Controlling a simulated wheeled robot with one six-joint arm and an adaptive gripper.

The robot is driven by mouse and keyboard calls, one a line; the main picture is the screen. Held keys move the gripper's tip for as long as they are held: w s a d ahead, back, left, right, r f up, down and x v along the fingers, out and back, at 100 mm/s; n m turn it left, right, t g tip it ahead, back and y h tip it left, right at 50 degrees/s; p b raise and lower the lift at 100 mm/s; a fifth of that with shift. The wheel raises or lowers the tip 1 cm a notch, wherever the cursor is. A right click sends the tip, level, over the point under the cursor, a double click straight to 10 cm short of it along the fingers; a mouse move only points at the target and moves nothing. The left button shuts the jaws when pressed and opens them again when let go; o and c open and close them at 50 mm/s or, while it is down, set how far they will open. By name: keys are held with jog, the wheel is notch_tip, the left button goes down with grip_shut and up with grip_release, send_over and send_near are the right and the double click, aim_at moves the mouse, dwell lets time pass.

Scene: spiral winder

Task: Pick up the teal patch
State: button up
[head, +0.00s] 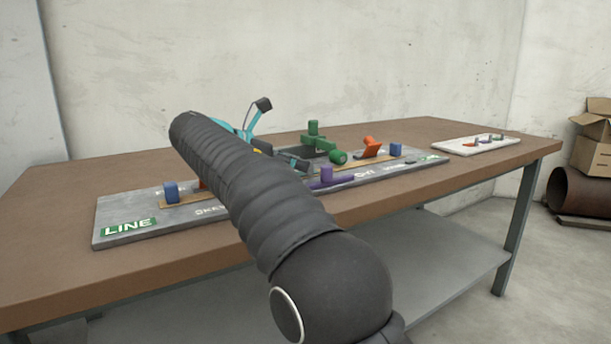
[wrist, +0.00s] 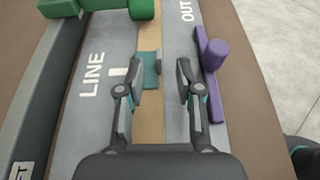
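The teal patch (wrist: 151,70) lies on the tan strip (wrist: 150,122) of the grey board in the wrist view. A small grey piece (wrist: 158,68) stands at its right edge. My gripper (wrist: 157,74) is open, with one finger to the left of the patch and one to the right. Nothing is held between the fingers. How high the fingertips are above the strip I cannot tell. In the head view my arm covers the middle of the board, and I cannot make out the patch there.
A purple piece (wrist: 215,55) stands close to the right finger. A green piece (wrist: 141,9) is beyond, at the upper left. In the head view, blue blocks (head: 171,191) (head: 396,150) and an orange piece (head: 370,148) are on the board. A white tray (head: 452,147) sits at the table's right.

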jog(key=b+x, duration=0.1)
jog(key=x, duration=0.3)
grip_shut()
jog(key=shift+r, duration=0.1)
